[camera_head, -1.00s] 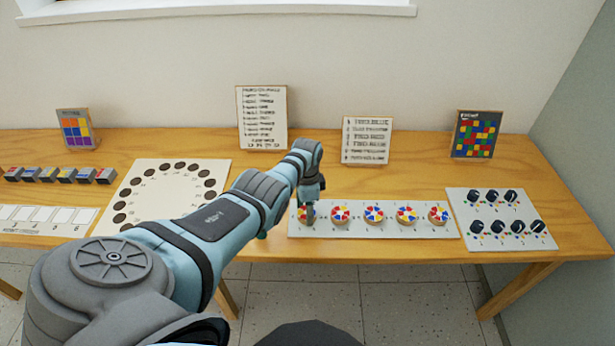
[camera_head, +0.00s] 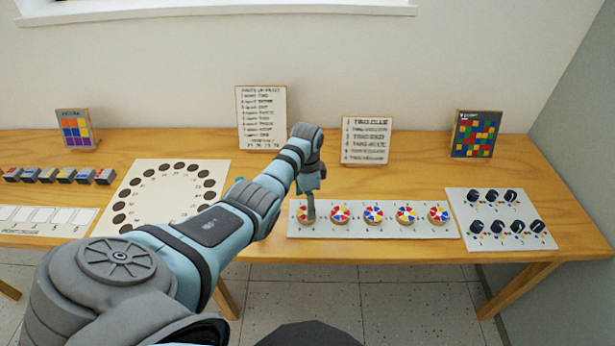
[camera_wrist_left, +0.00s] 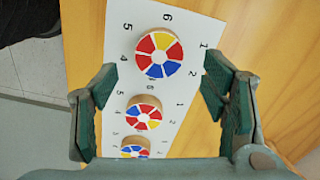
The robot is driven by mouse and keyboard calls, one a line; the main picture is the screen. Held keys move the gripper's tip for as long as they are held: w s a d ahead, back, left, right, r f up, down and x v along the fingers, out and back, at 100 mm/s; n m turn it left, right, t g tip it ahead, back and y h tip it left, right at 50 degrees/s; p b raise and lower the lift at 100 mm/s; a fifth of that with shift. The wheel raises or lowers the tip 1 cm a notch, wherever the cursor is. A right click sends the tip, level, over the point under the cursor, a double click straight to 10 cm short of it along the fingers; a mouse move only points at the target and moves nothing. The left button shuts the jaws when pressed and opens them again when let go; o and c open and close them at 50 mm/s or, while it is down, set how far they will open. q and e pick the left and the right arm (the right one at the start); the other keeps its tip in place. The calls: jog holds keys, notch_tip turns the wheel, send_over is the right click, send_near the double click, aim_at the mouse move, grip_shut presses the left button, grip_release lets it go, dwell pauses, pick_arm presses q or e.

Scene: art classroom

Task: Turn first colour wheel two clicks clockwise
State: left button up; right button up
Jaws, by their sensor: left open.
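The first colour wheel (camera_head: 302,214), a round wooden knob with red, yellow, blue and white sectors, is at the left end of the white strip (camera_head: 447,233). My left gripper (camera_head: 311,216) is above its right side and partly hides it. In the left wrist view, the nearest wheel (camera_wrist_left: 158,53) lies below and between the spread fingers of my left gripper (camera_wrist_left: 160,78). The fingers are open and hold nothing, with clear gaps on both sides of the wheel. Printed numbers surround it. My right gripper is not in view.
More colour wheels (camera_head: 373,214) stand in a row to the right. A panel of black knobs (camera_head: 485,238) is at the right end of the table. A card with dark discs (camera_head: 150,172) is on the left. Signs, including a wheel list (camera_head: 366,140), stand behind.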

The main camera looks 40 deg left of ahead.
pick_arm(q)
notch_tip(320, 180, up, 8)
jog(key=shift+f, duration=0.1)
dwell(0.4)
